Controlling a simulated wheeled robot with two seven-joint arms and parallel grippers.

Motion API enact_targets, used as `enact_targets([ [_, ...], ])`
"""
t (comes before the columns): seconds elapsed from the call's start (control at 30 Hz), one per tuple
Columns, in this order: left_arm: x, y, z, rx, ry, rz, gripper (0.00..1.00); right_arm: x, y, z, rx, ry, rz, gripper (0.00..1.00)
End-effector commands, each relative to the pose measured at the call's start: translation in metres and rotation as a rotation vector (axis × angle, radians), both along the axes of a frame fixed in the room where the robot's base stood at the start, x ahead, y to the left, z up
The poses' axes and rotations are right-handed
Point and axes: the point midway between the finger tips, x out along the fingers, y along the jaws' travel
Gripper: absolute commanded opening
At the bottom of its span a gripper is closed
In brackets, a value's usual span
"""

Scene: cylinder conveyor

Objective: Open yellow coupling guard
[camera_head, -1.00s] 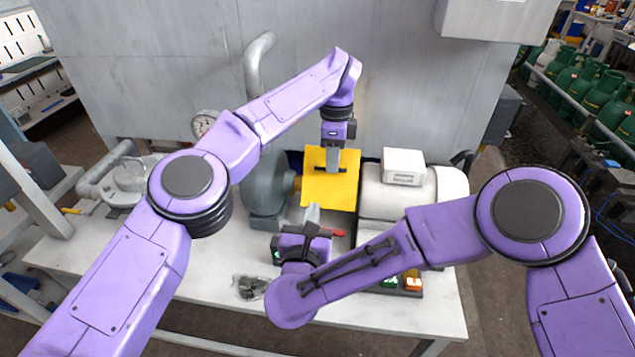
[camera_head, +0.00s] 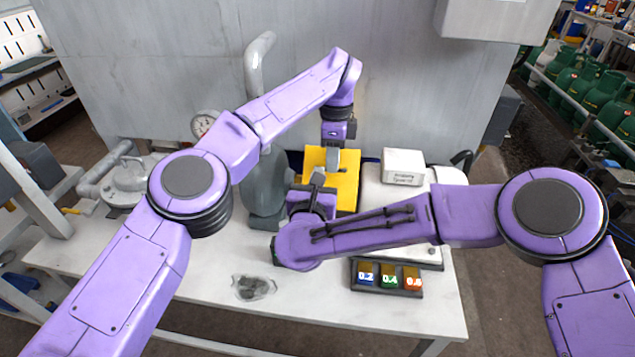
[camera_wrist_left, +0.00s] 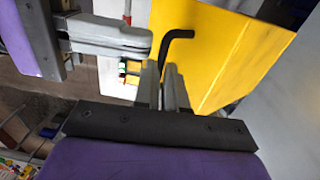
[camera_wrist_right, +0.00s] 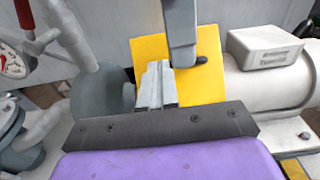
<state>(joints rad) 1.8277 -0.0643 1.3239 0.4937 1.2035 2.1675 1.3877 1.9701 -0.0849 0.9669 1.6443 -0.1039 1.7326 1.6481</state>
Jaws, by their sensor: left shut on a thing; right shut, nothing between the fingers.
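The yellow coupling guard (camera_head: 347,190) sits between the grey pump and the pale motor. A bent black handle (camera_wrist_left: 180,35) stands out from its yellow face, and the guard fills much of the left wrist view (camera_wrist_left: 225,50). My left gripper (camera_head: 333,164) reaches down from above and is shut on this handle, with its fingers close to the face. My right gripper (camera_head: 318,177) is shut and empty in front of the guard. In the right wrist view its fingers (camera_wrist_right: 155,85) overlap the guard (camera_wrist_right: 205,75); contact is unclear. The guard's lower part is hidden.
The grey pump (camera_head: 265,185) stands left of the guard, and the motor with a white box (camera_head: 403,166) stands right. A tray (camera_head: 386,290) with several numbered coloured pieces and a clear bag (camera_head: 253,287) lie near the front. The table's front left is clear.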

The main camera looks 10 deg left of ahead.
Motion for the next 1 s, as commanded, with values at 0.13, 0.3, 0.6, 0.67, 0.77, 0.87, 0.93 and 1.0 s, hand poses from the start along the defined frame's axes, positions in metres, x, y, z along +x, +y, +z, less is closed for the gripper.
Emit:
enact_targets([
  [0.13,0.003,0.004,-0.001,0.007,-0.011,0.002,0.00,0.001,0.000,0.002,0.000,0.000,0.001,0.00],
  [0.3,0.003,0.004,-0.001,0.007,-0.010,0.002,0.30,0.001,0.000,0.002,0.000,0.000,0.001,0.00],
  [0.6,0.002,0.001,-0.001,0.003,-0.006,0.000,0.36,0.001,0.000,0.002,0.000,0.000,0.001,0.00],
  [0.67,0.001,0.001,-0.001,0.003,-0.006,-0.001,0.36,0.001,0.000,0.002,0.000,0.000,0.000,0.00],
  [0.77,0.001,0.001,-0.001,0.002,-0.005,-0.001,0.36,0.001,0.000,0.003,0.000,0.000,0.000,0.00],
  [0.87,0.001,0.001,0.000,0.002,-0.004,-0.002,0.36,0.001,0.000,0.003,0.000,0.000,-0.001,0.00],
  [0.93,0.000,0.001,0.001,0.012,-0.006,-0.005,0.36,0.001,0.000,0.003,0.000,0.000,-0.001,0.00],
  [1.0,-0.003,0.002,0.009,0.058,-0.013,-0.014,0.36,0.001,0.000,0.003,0.000,0.000,-0.001,0.00],
])
